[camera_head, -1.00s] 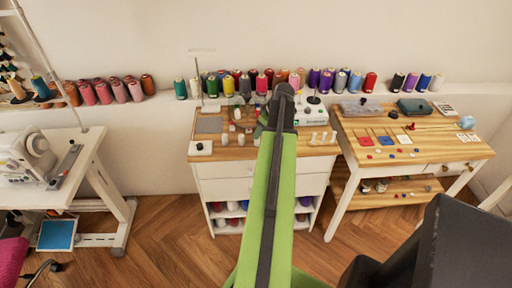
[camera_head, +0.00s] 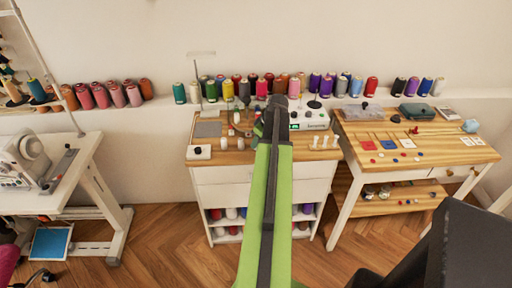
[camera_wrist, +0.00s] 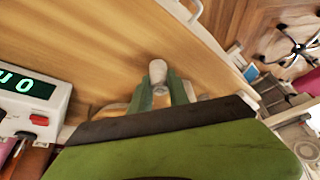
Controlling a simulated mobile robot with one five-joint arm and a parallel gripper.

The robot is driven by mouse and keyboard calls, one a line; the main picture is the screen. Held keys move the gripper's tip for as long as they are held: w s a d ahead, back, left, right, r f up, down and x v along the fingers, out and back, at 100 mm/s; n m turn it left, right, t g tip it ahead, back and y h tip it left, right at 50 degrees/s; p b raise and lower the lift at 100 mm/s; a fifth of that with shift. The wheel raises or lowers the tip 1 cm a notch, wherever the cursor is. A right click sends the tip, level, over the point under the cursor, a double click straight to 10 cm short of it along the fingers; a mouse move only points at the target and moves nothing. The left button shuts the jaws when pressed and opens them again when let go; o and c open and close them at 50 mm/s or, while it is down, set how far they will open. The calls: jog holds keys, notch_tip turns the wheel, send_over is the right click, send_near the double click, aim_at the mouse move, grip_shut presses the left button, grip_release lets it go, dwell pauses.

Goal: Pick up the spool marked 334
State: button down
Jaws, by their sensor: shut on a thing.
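My gripper (camera_wrist: 160,85) has two green fingers shut on a pale, whitish spool (camera_wrist: 157,69) in the wrist view. The spool's rounded top stands out beyond the fingertips, over the wooden tabletop. No number can be read on it, and whether its base touches the wood cannot be told. In the head view my arm hides most of the gripper and the held spool. Small white spools (camera_head: 240,144) stand on the wooden-topped cabinet (camera_head: 218,156) to the left of my arm.
A white device with a green display (camera_head: 309,117) stands on the cabinet right of my arm; its display also shows in the wrist view (camera_wrist: 28,84). Coloured thread cones (camera_head: 227,90) line the ledge behind. A work table (camera_head: 440,153) stands right, a sewing machine (camera_head: 35,160) left.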

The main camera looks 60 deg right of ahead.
jog(key=shift+r, duration=0.1)
jog(key=s+d+r+p, duration=0.1)
jog(key=s+r+p, duration=1)
jog(key=shift+s+d, duration=0.15)
jog(key=shift+s, duration=0.15)
jog(key=shift+f, duration=0.1)
